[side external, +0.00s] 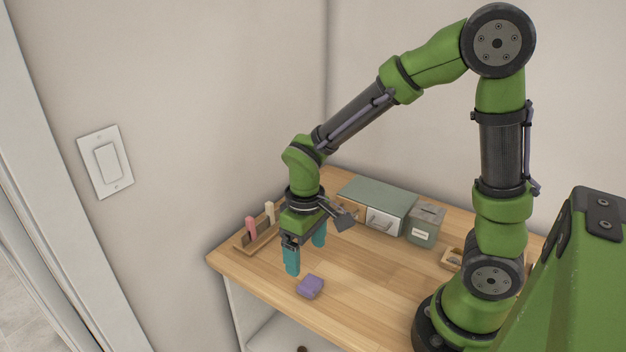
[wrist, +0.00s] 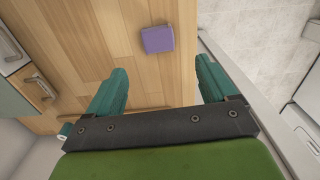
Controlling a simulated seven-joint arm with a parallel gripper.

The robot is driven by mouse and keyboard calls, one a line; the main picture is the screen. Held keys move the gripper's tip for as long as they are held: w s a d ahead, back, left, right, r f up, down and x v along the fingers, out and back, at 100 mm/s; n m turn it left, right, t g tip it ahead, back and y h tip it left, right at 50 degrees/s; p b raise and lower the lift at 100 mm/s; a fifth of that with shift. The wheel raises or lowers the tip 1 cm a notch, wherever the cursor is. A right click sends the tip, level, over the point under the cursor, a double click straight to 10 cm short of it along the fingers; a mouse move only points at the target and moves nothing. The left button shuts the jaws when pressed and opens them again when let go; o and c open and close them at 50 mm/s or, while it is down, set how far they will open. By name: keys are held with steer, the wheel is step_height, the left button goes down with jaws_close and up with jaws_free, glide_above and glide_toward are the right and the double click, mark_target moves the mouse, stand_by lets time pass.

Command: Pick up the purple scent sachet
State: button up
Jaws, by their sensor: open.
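The purple scent sachet (side external: 310,286) is a small, squarish pad lying flat on the wooden table near its front edge. It also shows in the wrist view (wrist: 158,39), beyond the fingertips and roughly midway between them. My gripper (side external: 306,254) has teal fingers and is open and empty. It hangs pointing down above the table, slightly behind and left of the sachet, apart from it. In the wrist view my gripper's two fingers (wrist: 162,76) are spread wide with only tabletop between them.
A wooden tray (side external: 262,243) with pink and cream pieces stands at the back left. A green-topped drawer box (side external: 378,200) and a grey-green labelled box (side external: 426,224) stand at the back. A small wooden holder (side external: 452,259) sits right. The table around the sachet is clear.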

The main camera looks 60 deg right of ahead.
mark_target(310, 283)
step_height(310, 283, down, 3)
steer(key=f, duration=0.2)
steer(key=s+f, duration=0.1)
steer(key=f, duration=0.1)
steer(key=shift+d, duration=0.1)
steer(key=shift+w+f, duration=0.1)
steer(key=shift+f, duration=0.55)
steer(key=c, duration=1.1)
